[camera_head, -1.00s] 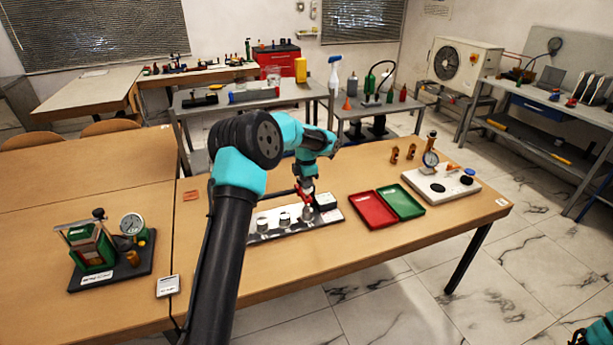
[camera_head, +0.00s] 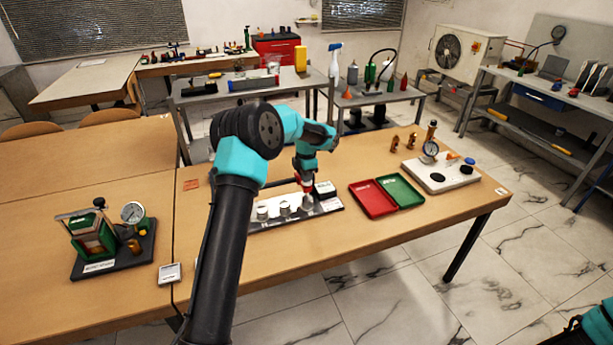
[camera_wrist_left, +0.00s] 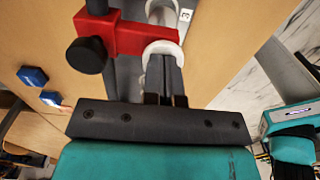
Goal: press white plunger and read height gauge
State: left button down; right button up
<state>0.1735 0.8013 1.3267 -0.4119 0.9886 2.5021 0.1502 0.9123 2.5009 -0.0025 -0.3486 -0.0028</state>
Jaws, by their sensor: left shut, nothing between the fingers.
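A long metal base (camera_head: 328,208) on the front table carries several short, pale plungers, including one at the left (camera_head: 262,213) and a middle one (camera_head: 285,208). A red bracket (camera_wrist_left: 130,38) with a black knob (camera_wrist_left: 85,56) stands close beside the fingers. My right gripper is out of view.
Red (camera_head: 372,199) and green (camera_head: 400,191) trays lie right of the base. Farther right, a dial gauge (camera_head: 431,149) stands on a white plate (camera_head: 447,182). A green fixture with a dial (camera_head: 133,212) stands at the left. The table front is mostly clear.

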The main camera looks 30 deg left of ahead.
pick_arm(q)
notch_tip(320, 180, up, 14)
dwell(0.6)
dwell(0.6)
jog(key=s+d+f+m+h, duration=0.1)
jog(key=s+d+f+m, duration=0.2)
jog(key=d+f, duration=0.3)
jog(key=s+d+f+m+h, duration=0.1)
jog(key=s+d+f+m, duration=0.3)
jog(key=f, duration=0.6)
jog(key=s+d+f+m+h, duration=0.1)
jog(key=s+d+f+m, duration=0.3)
jog(key=d+f, duration=0.3)
jog(key=shift+s+d+f+h, duration=0.3)
jog(key=shift+s+f, duration=0.1)
jog(key=s+d+f+m, duration=0.2)
jog(key=s, duration=0.1)
jog(key=s+f, duration=0.1)
jog(key=s, duration=0.1)
jog(key=shift+s+d+f+m, duration=0.25)
jog(key=shift+d+f+m, duration=0.15)
jog(key=s+f+m, duration=0.4)
jog(key=s+m, duration=0.2)
jog(key=s, duration=0.3)
jog(key=s+d+f+m, duration=0.1)
jog(key=s+f+m, duration=0.3)
jog(key=s, duration=0.5)
jog(key=shift+s+f+m+t, duration=0.3)
jog(key=shift+f+m+t, duration=0.1)
jog(key=shift+m, duration=0.8)
